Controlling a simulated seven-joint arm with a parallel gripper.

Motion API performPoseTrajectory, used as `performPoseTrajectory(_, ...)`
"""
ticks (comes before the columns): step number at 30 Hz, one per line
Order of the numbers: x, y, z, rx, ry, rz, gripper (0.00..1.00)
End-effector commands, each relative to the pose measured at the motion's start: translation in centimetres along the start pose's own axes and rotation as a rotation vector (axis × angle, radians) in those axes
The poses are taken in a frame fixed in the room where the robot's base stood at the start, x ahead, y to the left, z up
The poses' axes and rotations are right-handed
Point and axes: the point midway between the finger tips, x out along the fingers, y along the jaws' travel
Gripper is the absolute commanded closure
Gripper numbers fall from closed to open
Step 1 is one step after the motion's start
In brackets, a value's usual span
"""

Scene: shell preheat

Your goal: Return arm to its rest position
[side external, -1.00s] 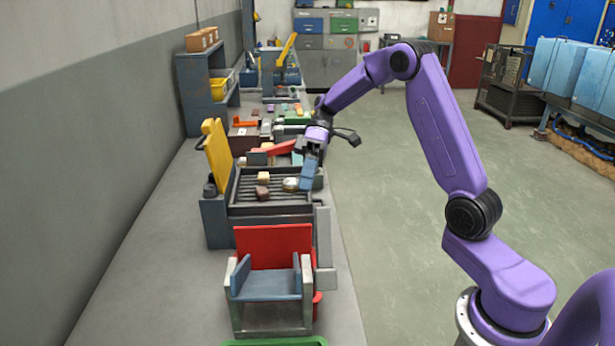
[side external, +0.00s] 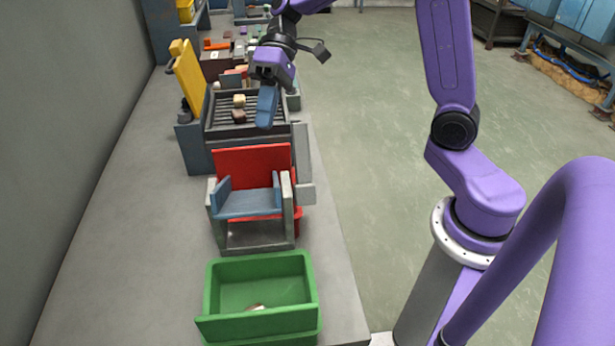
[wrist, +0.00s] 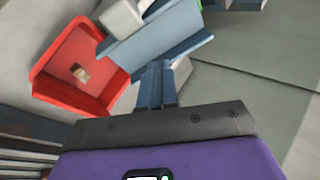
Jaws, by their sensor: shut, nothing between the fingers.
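My gripper (side external: 265,122) has blue fingers and is shut and empty. In the side view it hangs at the right front of the dark slatted grill (side external: 216,132), close behind the red bin. A cream piece (side external: 239,101) and a brown piece (side external: 238,116) sit on the slats. In the wrist view the shut fingers (wrist: 158,68) point towards the blue angled cradle (wrist: 172,42), with the red bin (wrist: 58,62) to their left. A small brown-and-cream piece (wrist: 80,73) lies inside that bin. The gripper hides part of the grill's right side in the side view.
The cradle's grey stand (side external: 255,236) is in front of the red bin. A green bin (side external: 262,268) with a small pale item inside stands nearest the camera. A yellow upright panel (side external: 187,80) is left of the grill. Open floor lies right of the bench.

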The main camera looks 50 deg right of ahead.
Motion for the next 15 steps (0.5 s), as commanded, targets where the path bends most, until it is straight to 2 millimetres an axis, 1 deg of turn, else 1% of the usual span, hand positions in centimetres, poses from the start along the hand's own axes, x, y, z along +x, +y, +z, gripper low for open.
performPoseTrajectory(1,0.8,-1.3,1.1,0.006,-0.005,0.021,1.0)
performPoseTrajectory(3,1.9,-2.4,2.7,0.012,-0.017,0.057,1.0)
performPoseTrajectory(5,2.8,-3.1,4.3,0.005,-0.034,0.093,1.0)
performPoseTrajectory(6,3.3,-3.3,5.4,-0.008,-0.047,0.122,1.0)
performPoseTrajectory(8,4.1,-3.5,7.3,-0.036,-0.072,0.171,1.0)
performPoseTrajectory(10,4.8,-3.4,9.7,-0.086,-0.105,0.236,1.0)
performPoseTrajectory(15,5.9,-2.1,15.1,-0.252,-0.18,0.403,1.0)
